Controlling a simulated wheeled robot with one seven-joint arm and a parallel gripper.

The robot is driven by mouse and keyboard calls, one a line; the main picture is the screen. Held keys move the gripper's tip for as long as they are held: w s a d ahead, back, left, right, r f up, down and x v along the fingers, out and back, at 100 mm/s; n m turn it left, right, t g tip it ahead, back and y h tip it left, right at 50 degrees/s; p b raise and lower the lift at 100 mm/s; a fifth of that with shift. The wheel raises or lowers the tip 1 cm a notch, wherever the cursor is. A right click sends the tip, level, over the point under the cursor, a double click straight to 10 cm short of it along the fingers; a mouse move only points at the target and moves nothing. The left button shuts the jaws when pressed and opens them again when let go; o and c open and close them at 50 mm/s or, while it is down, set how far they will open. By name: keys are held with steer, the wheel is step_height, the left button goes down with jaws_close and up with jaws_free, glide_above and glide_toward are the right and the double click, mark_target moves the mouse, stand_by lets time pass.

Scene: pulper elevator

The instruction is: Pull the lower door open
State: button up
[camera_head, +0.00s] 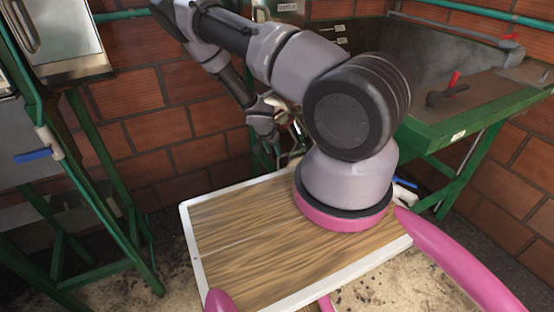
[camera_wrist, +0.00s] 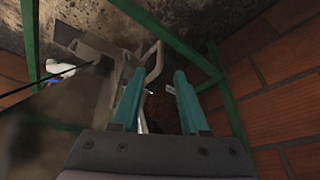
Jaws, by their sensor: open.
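My gripper (camera_wrist: 159,74) shows in the wrist view with its two teal fingers apart and nothing clamped between them. A pale, bent metal handle (camera_wrist: 153,62) lies just beyond and between the fingertips, nearer the left one. Whether it touches a finger I cannot tell. A grey metal panel (camera_wrist: 98,50), which looks like the lower door, is left of the handle; its edges are dark and unclear. In the head view my arm reaches down beside the green machine (camera_head: 455,120), and my gripper and the lower door are mostly hidden there.
Green frame legs (camera_wrist: 222,85) and a brick wall (camera_wrist: 282,105) stand close on the right in the wrist view. In the head view, a green stand with a metal box (camera_head: 62,35) is on the left. Brick wall (camera_head: 150,125) and floor lie between.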

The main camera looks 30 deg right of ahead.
mark_target(278, 162)
steer(key=x, duration=1)
steer(key=shift+w, duration=0.1)
steer(key=shift+c, duration=0.3)
jaws_close()
stand_by(0.9)
